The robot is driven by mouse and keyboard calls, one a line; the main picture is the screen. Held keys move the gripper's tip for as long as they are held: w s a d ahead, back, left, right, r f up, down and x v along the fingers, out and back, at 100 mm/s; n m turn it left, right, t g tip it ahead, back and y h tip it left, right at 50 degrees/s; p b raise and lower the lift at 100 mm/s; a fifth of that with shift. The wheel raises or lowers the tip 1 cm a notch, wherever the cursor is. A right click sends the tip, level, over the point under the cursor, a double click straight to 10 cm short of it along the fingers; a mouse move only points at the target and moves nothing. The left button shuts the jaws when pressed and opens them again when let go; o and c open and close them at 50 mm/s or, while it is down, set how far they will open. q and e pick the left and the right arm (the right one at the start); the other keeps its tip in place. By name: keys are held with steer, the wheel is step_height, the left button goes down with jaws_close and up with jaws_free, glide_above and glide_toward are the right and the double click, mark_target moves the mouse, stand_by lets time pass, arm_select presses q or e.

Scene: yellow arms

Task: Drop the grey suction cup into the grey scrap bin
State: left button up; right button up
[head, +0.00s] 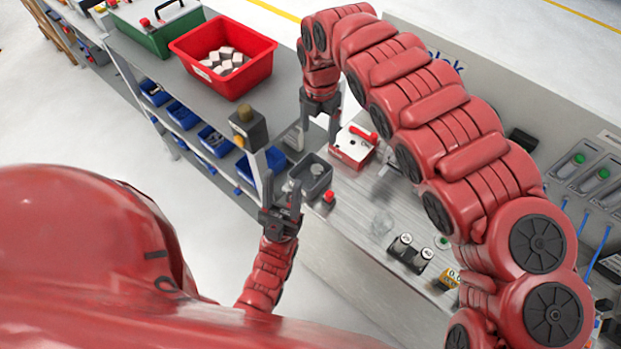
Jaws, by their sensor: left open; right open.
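The grey scrap bin (325,184) is a small dark open box at the left end of the metal bench. A small light-grey rounded thing (316,169) shows inside it; it may be the grey suction cup, but it is too small to be sure. My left gripper (282,186) is open, fingers pointing up the picture, just left of the bin and partly in front of it. Whether something pale between its fingers is held or lies behind cannot be told. My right gripper (320,122) is open and points down, above and beyond the bin.
A white-and-red box (352,147) stands right of the bin, and a red button (328,197) in front of it. A clear object (382,223) and black cylinders (401,245) are nearer. Mid-bench has some free room.

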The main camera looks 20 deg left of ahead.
step_height(320, 180, up, 6)
steer(key=b, duration=0.2)
steer(key=shift+r, duration=0.15)
stand_by(0.4)
